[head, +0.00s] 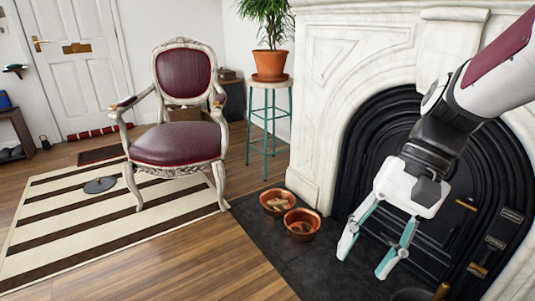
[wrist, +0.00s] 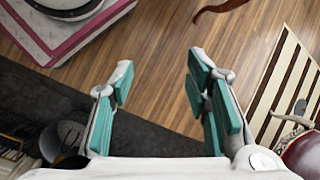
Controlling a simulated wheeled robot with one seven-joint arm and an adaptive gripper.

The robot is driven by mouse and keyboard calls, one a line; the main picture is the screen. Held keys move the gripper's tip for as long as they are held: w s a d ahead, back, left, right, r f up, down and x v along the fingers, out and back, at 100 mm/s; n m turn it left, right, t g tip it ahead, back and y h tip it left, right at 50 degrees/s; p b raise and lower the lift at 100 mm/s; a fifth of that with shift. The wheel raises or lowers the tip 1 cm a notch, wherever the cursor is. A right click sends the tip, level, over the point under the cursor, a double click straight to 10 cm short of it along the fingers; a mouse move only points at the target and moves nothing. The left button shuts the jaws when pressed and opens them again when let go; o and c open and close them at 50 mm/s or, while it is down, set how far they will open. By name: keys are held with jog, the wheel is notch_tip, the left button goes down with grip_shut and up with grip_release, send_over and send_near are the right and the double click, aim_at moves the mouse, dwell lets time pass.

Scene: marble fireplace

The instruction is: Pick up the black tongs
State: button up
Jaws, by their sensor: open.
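My gripper (head: 366,258) is open and empty, pointing down above the dark hearth slab (head: 262,230) in front of the fireplace. In the wrist view its two teal-padded fingers (wrist: 160,75) stand wide apart with only floor and slab between them. I cannot pick out the black tongs with certainty. Dark fireplace tools with wooden handles (head: 478,269) are at the right of the head view, right of my gripper, against the black fireplace. In the wrist view, dark items (wrist: 68,160) show at the lower left, partly cut off and unclear.
Two copper bowls (head: 277,202) (head: 302,225) stand on the slab left of my gripper. A dark pan (head: 411,294) is cut off at the bottom edge. The marble fireplace (head: 322,105) rises behind. A chair (head: 178,150), plant stool (head: 268,84) and striped rug (head: 60,235) are left.

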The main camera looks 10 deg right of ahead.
jog(key=w+d+f+m+t+y+p, duration=0.2)
jog(key=w+d+f+m+t+y, duration=0.15)
jog(key=w+d+m, duration=0.4)
jog(key=m+t+p, duration=0.3)
jog(key=m+t, duration=0.9)
send_over(448, 290)
jog(key=s+a, duration=0.3)
jog(key=a, duration=0.2)
notch_tip(448, 290, down, 19)
jog(key=s+d+f+m+t+h+p, duration=0.1)
jog(key=s+d+f+m+t+h, duration=0.1)
jog(key=s+f+m+h, duration=0.4)
jog(key=s+d+f+m+t+h+p, duration=0.1)
jog(key=s+d+f+m+t+h, duration=0.15)
jog(key=f, duration=0.45)
jog(key=shift+m+h, duration=0.4)
jog(key=w, duration=0.2)
jog(key=w+b, duration=0.1)
jog(key=w, duration=0.2)
jog(key=w+b, duration=0.1)
jog(key=w, duration=0.2)
jog(key=shift+d+f, duration=0.2)
jog(key=shift+f, duration=0.1)
jog(key=w+b, duration=0.2)
jog(key=w, duration=0.2)
jog(key=shift+w+f, duration=0.15)
jog(key=shift+w, duration=0.25)
jog(key=shift+c, duration=0.3)
